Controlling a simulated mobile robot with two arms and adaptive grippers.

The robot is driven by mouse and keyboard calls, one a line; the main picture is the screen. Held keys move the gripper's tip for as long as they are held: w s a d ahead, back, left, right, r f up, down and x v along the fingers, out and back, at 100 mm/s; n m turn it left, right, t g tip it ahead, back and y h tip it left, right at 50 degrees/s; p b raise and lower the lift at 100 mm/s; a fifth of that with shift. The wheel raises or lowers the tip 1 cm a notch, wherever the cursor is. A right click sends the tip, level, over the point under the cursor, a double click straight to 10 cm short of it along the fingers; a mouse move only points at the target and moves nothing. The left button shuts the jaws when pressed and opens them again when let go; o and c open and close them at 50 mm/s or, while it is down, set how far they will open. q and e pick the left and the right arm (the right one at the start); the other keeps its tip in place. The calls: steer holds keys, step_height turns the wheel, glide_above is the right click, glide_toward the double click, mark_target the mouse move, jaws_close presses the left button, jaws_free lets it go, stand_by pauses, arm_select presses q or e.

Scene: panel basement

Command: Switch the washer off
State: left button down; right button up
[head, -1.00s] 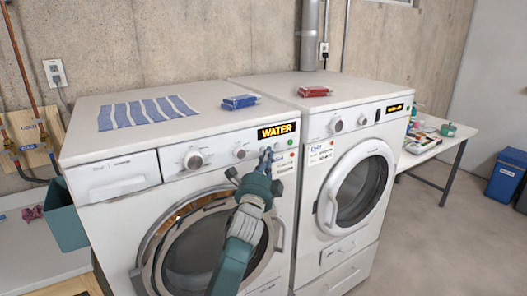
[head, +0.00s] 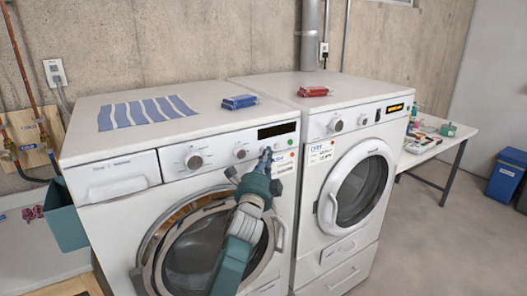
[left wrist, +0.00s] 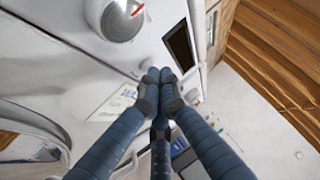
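The washer (head: 110,225) is the white front-loader on the left, with a drawer, a big dial (head: 194,160) and a smaller knob (head: 240,153). Its display (head: 276,131) is dark; the dark display also shows in the left wrist view (left wrist: 180,46). My left gripper (head: 266,156) is at the right part of the washer's panel, just below the display. In the left wrist view its fingers (left wrist: 160,76) are closed together with nothing between them, at or very near the panel. They hide whatever control lies under their tips. My right gripper is not in view.
A teal bin (head: 64,215) hangs at the left.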

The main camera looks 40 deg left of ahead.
arm_select(q)
steer(key=shift+s+d, duration=0.15)
steer(key=shift+d, duration=0.2)
steer(key=shift+s+d, duration=0.4)
steer(key=shift+d, duration=0.5)
steer(key=shift+s+d, duration=0.35)
steer(key=shift+d, duration=0.6)
steer(key=shift+s+d, duration=0.4)
steer(key=shift+d, duration=0.5)
